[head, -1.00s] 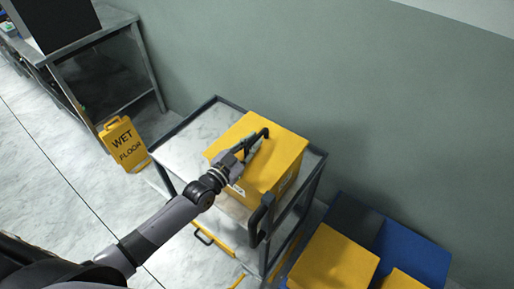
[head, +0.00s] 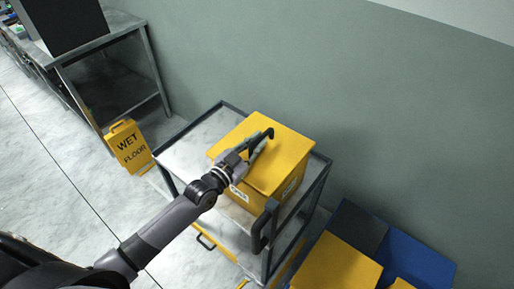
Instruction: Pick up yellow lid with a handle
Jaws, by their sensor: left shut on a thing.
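The yellow lid (head: 284,147) with a dark handle (head: 265,134) lies over the top of a yellow box (head: 262,202) on a grey cart. My left gripper (head: 257,147) reaches in from the lower left and is shut on the lid's handle. The fingers hide part of the handle. I cannot tell whether there is a gap between lid and box. My right gripper is not in view.
The grey cart (head: 184,153) has a dark rim and a dark push handle (head: 264,224). A yellow wet floor sign (head: 129,147) stands left of it. Yellow boxes (head: 336,265) sit on a blue base (head: 412,256) at the lower right. A wall is close behind.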

